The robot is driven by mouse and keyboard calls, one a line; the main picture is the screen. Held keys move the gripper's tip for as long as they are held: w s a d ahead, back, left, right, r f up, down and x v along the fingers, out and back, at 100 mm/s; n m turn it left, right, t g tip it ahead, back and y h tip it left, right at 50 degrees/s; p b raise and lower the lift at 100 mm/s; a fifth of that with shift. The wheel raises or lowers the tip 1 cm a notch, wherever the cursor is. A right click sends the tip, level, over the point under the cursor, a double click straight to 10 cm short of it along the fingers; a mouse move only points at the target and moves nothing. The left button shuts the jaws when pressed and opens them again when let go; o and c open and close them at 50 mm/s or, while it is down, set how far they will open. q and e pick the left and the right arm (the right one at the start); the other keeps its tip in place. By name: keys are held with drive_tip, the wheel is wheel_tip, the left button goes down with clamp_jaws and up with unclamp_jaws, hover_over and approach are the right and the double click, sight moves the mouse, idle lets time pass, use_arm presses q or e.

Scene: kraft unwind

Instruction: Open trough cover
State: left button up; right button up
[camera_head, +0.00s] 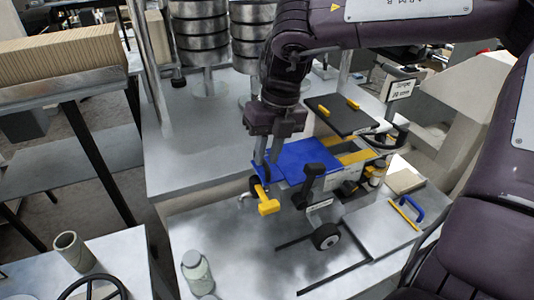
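My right gripper (267,157) comes down from the top of the head view, pointing down at the left end of a flat blue panel (309,160). Its fingers look close together, and I cannot tell whether they grip the panel's edge or anything there. My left gripper is not in view.
A grey plate (382,238) with a blue handle (412,210) is at the right. A black post (311,183) and a wheel (326,236) stand in front of the blue panel.

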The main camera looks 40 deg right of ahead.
wheel_tip(320, 180, up, 7)
drive_tip(key=d, duration=0.1)
drive_tip(key=shift+s+d+b, duration=0.15)
drive_tip(key=shift+b, duration=0.15)
drive_tip(key=shift+f, duration=0.1)
idle(0.3)
